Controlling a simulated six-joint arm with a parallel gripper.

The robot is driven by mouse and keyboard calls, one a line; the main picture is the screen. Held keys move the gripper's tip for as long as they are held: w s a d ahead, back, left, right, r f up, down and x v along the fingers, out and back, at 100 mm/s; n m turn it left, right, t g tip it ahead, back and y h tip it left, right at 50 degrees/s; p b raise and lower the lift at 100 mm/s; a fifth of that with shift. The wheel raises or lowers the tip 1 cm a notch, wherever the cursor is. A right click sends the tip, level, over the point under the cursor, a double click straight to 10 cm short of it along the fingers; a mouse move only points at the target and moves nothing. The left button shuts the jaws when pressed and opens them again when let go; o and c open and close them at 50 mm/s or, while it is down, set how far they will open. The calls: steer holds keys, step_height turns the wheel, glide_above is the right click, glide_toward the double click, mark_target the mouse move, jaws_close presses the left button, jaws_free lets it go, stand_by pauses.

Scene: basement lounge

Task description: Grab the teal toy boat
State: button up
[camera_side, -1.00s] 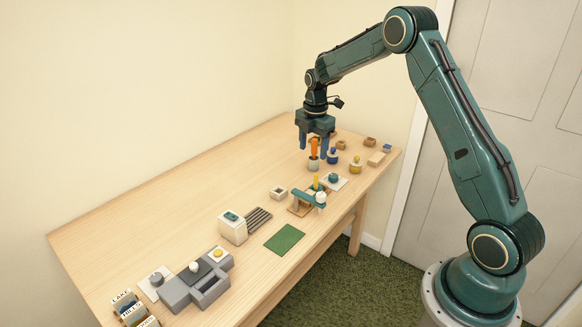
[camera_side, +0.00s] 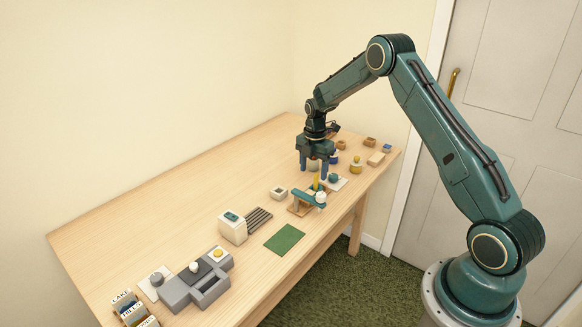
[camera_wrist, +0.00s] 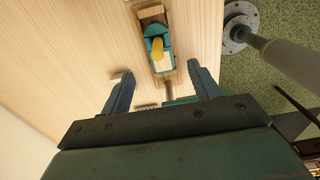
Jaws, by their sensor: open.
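The teal toy boat (camera_side: 308,198) shows in the side view as a long teal shape with a yellow upright, on a wooden base near the table's front edge. In the wrist view the teal boat (camera_wrist: 153,31) with its yellow upright shows at the top centre, beyond the fingertips. My gripper (camera_side: 313,172) points down just behind and above it. It is open, and its two fingers (camera_wrist: 158,69) stand wide apart with nothing clearly held. The gripper partly hides the objects behind it in the side view.
A white tile with a round teal piece (camera_side: 333,178) lies close right. A small pale box (camera_side: 279,193), slatted rack (camera_side: 258,218) and green mat (camera_side: 284,238) are to the left. The table's back left is clear.

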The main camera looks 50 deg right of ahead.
mark_target(312, 191)
steer(key=shift+f, duration=1.4)
steer(key=shift+f, duration=2.55)
steer(key=c, duration=1.1)
steer(key=shift+r, duration=0.15)
step_height(312, 191, up, 20)
steer(key=shift+f, duration=0.15)
